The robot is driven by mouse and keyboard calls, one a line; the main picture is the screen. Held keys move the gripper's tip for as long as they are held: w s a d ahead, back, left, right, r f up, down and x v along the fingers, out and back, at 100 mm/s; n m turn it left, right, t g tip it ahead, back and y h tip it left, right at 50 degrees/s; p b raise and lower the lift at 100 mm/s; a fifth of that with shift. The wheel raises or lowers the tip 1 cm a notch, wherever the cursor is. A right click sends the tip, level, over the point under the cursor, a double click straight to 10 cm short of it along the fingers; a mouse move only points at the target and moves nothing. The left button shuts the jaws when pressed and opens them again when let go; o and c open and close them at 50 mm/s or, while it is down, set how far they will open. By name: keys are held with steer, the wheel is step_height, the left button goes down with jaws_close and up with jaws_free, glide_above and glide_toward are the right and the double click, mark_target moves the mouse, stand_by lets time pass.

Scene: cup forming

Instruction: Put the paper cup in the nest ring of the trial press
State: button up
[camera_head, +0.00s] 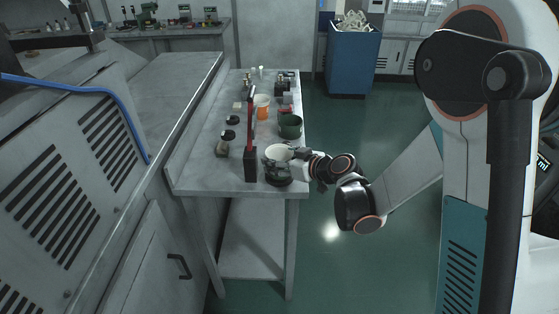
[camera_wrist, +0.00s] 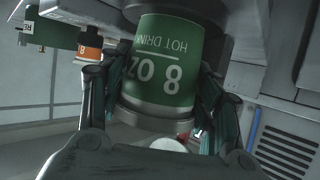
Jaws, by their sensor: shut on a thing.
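The paper cup, green with white "HOT DRINK 8 OZ" lettering, fills the middle of the wrist view (camera_wrist: 165,60), where its lettering is upside down. In the head view its pale open mouth (camera_head: 278,152) faces up. My gripper (camera_head: 284,158) is shut on the cup, with a finger on each side in the wrist view (camera_wrist: 153,100). The trial press has a dark block and a red upright (camera_head: 250,125) just left of the cup. A black round part, apparently the nest ring (camera_head: 278,176), is directly under the cup. I cannot tell whether the cup is seated in it.
On the grey bench (camera_head: 200,176), an orange and white cup (camera_head: 262,107) and a dark green container (camera_head: 290,126) stand behind the press. Small dark items (camera_head: 222,147) lie to the left. A blue bin (camera_head: 352,62) stands beyond. Floor right of the bench is clear.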

steer(key=o, duration=0.8)
steer(key=shift+c, duration=0.2)
